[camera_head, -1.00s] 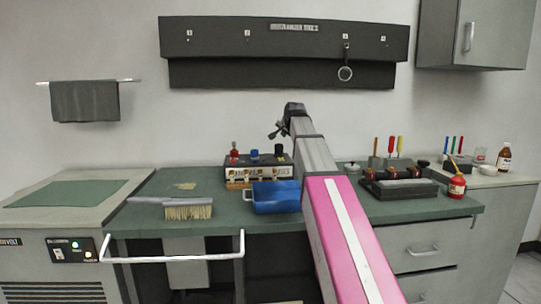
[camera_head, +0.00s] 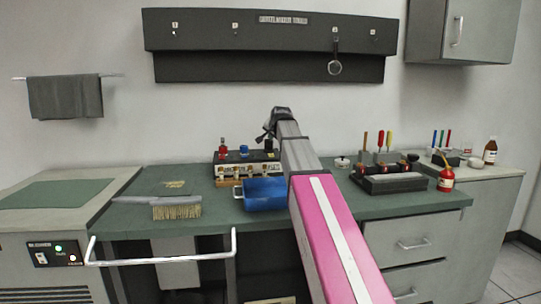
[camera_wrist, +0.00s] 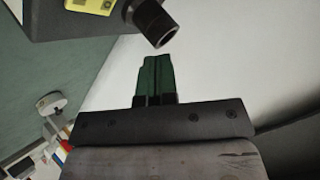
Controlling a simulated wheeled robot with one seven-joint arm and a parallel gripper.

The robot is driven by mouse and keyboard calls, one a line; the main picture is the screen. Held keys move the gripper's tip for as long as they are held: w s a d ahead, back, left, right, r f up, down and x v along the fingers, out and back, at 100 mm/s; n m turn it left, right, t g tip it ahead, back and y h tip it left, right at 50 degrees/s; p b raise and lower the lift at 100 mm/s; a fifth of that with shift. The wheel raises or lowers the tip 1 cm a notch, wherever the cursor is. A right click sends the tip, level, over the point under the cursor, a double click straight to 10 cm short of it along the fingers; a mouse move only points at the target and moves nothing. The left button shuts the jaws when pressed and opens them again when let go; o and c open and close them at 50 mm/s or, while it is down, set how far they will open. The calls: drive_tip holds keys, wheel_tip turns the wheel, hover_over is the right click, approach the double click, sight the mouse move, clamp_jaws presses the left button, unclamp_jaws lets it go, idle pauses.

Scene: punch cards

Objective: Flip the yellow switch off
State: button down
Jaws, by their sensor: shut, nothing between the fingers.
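In the head view a dark box (camera_head: 230,172) stands at the back of the green bench, with red (camera_head: 222,144), blue (camera_head: 244,151) and black (camera_head: 269,146) knobs on top and small pale-gold parts along its front. I cannot single out a yellow switch there. In the wrist view, a black box edge with a yellow patch (camera_wrist: 88,6) and a black cylindrical knob (camera_wrist: 155,22) shows at the top. My gripper (camera_wrist: 157,62) has its green fingers shut together and empty, just short of the knob in the picture. In the head view my gripper (camera_head: 266,131) is above the box's right end.
A dark rack (camera_head: 270,68) hangs on the wall above.

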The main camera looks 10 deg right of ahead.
drive_tip(key=shift+w+f, duration=0.15)
drive_tip(key=shift+f, duration=1.05)
drive_tip(key=shift+w+f, duration=0.1)
drive_tip(key=shift+f, duration=1.1)
drive_tip(key=shift+f, duration=0.15)
drive_tip(key=shift+f, duration=0.3)
drive_tip(key=shift+w+f, duration=0.1)
drive_tip(key=shift+f, duration=0.15)
idle(0.7)
idle(0.4)
drive_tip(key=shift+r, duration=0.75)
drive_tip(key=shift+r, duration=0.1)
drive_tip(key=shift+s+r, duration=0.2)
drive_tip(key=shift+r, duration=0.95)
drive_tip(key=shift+s+r, duration=0.15)
drive_tip(key=shift+r, duration=1.1)
